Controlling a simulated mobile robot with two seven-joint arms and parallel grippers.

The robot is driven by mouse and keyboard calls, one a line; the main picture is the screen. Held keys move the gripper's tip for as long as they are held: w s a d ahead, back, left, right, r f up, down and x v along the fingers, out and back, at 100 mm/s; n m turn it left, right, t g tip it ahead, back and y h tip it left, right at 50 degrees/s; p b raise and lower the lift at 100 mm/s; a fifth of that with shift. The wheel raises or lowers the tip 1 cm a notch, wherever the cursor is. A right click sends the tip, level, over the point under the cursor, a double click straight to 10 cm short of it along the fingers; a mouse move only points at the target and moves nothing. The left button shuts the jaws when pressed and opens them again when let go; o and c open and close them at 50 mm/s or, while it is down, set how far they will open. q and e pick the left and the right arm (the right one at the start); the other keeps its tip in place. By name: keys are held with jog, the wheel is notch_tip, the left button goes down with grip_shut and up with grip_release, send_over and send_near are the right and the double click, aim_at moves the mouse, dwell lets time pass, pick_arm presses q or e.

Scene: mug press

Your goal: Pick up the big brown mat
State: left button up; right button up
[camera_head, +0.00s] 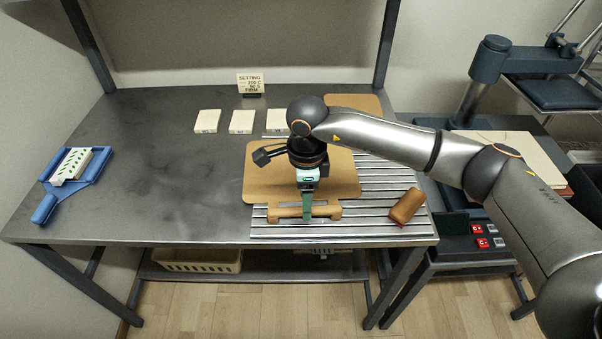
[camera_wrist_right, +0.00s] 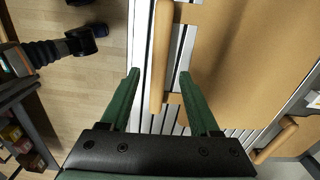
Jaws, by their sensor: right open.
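The big brown mat (camera_head: 257,180) lies flat on the ribbed part of the bench. Its pale wooden handle (camera_head: 282,212) runs along the near edge. My right gripper (camera_head: 307,205) hangs over the handle's middle, pointing down. In the right wrist view, its two green fingers (camera_wrist_right: 158,76) are open, with the handle bar (camera_wrist_right: 161,50) showing between them and the mat (camera_wrist_right: 245,60) to the right. I cannot tell whether a finger touches the bar. My right arm and wrist hide part of the mat. My left gripper is not in view.
A second brown mat (camera_head: 362,102) lies behind my arm. A brown block (camera_head: 406,206) lies right of the big mat. Pale blocks (camera_head: 241,122) and a sign (camera_head: 250,83) stand behind. A blue tool (camera_head: 72,185) is far left. The bench's left middle is clear.

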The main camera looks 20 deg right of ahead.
notch_tip(320, 180, down, 3)
jog(key=shift+a+f, duration=0.1)
jog(key=shift+f, duration=0.1)
grip_shut()
dwell(0.5)
jog(key=shift+r, duration=0.1)
